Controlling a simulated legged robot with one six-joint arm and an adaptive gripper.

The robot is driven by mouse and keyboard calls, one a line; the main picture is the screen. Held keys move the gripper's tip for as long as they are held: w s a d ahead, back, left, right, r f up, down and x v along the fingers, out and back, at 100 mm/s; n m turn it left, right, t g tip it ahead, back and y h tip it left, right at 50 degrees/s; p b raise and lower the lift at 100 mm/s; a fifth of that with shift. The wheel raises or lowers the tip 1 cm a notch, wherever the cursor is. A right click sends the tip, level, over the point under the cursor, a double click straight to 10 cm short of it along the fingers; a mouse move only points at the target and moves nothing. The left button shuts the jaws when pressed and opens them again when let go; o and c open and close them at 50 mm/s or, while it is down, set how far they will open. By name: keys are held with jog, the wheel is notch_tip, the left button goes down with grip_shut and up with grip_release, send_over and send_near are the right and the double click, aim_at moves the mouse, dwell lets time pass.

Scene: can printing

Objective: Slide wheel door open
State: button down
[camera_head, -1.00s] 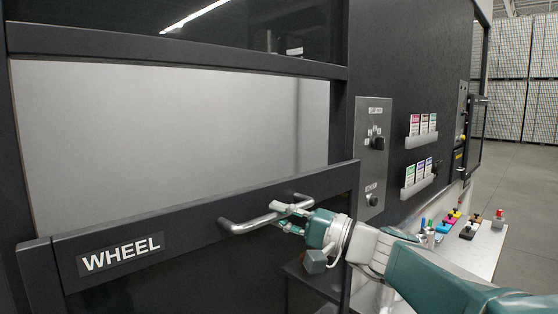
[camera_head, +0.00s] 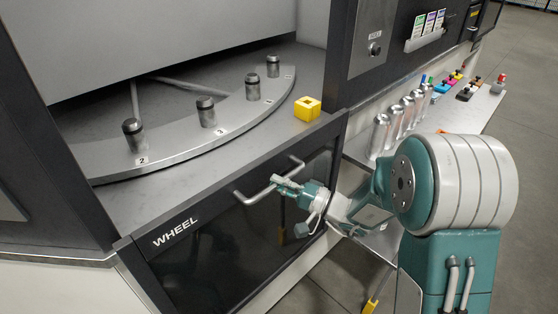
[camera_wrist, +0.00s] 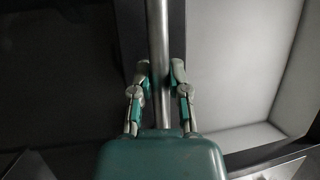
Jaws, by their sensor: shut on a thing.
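The wheel door (camera_head: 215,255) is a dark framed panel with a white WHEEL label (camera_head: 175,231) on its top rail. It stands low, and the compartment above it is open to view. A silver bar handle (camera_head: 255,194) runs along the door's top rail. My gripper (camera_head: 285,184) is shut on the handle, toward its right end. In the wrist view the handle (camera_wrist: 157,50) passes between my two fingers (camera_wrist: 158,85).
Inside the compartment a grey curved wheel (camera_head: 180,155) carries several dark-capped pegs with number tags. A yellow block (camera_head: 307,108) sits on the ledge at the right. Several cans (camera_head: 380,135) stand on the side shelf, with coloured items (camera_head: 465,85) farther along.

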jog(key=shift+f, duration=1.2)
jog(key=c, duration=0.6)
grip_release()
jog(key=shift+w, duration=0.1)
jog(key=shift+a, duration=0.15)
jog(key=v, duration=1.2)
jog(key=shift+w, duration=0.1)
